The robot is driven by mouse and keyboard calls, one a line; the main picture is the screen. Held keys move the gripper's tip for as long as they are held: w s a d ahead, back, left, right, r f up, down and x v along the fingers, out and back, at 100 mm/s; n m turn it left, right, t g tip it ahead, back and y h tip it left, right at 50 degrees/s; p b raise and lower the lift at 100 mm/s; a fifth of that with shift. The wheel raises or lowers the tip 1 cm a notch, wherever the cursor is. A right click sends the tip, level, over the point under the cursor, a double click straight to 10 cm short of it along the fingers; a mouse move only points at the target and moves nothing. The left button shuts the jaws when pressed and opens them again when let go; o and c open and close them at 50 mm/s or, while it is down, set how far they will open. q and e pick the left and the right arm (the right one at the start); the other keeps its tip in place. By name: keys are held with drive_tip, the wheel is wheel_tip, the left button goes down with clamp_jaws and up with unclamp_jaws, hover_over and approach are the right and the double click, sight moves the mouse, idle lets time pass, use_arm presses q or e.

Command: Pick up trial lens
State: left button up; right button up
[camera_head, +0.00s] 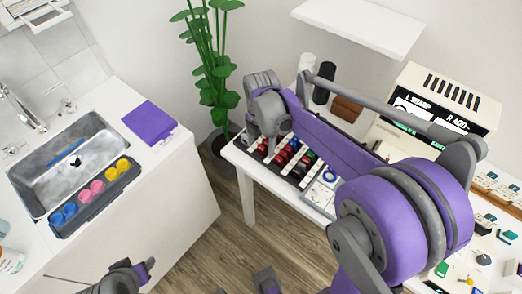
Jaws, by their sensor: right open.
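A trial lens case (288,163) lies on the white table, with rows of red-rimmed and dark-rimmed trial lenses (281,155) in it. Which single lens is meant cannot be told. My right gripper (266,132) is over the back left end of the case, with its jaws open. Its fingertips are small and partly hidden, and I cannot tell whether they touch a lens. My right arm crosses the table and hides part of the case.
A round blue-rimmed item (329,175) lies right of the case. A cream display box (438,108), dark bottle (323,83) and brown case (346,108) stand behind. A potted plant (216,85) is left of the table. The sink counter (165,185) is at left; floor lies between.

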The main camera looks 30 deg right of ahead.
wheel_tip(320, 180, down, 2)
clamp_jaws()
idle(0.6)
